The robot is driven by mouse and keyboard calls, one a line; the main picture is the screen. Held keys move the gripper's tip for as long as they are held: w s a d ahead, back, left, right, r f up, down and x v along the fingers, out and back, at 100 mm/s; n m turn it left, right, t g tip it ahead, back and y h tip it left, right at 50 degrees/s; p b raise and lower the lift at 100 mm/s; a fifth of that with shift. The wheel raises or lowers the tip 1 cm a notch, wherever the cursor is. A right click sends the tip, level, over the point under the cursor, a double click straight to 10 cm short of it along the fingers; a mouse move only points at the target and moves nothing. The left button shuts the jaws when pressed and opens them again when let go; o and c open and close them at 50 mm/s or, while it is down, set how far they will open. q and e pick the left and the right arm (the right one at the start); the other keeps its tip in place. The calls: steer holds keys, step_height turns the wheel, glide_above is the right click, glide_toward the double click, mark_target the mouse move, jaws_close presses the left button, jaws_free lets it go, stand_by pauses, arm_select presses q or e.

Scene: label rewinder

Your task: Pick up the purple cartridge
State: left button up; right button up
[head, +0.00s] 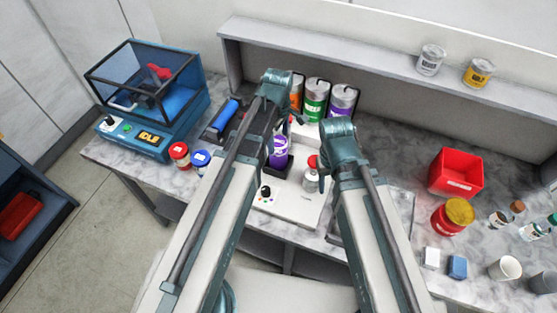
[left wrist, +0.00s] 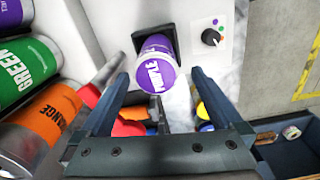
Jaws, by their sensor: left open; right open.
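The purple cartridge (head: 279,152) stands in a black square holder (head: 284,170) on a white unit. In the head view, my left arm hides most of this gripper. My right gripper is hidden behind my right arm. A second purple can (head: 342,98) stands in the back rack.
Orange, green (head: 315,97) and purple cans stand close behind the holder. The white unit (head: 266,203) has a knob and coloured dots. Small red (head: 180,154) and blue (head: 201,160) cans are to the left. A red box (head: 456,173) and bottles are to the right.

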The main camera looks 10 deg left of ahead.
mark_target(278, 155)
arm_select(q)
steer(key=shift+w+f+b, duration=0.15)
steer(key=shift+f+b, duration=1.65)
steer(key=shift+f, duration=0.3)
steer(key=shift+w+f+b, duration=0.15)
steer(key=shift+f+b, duration=1.65)
steer(key=shift+f, duration=0.25)
steer(key=shift+r, duration=0.1)
jaws_close()
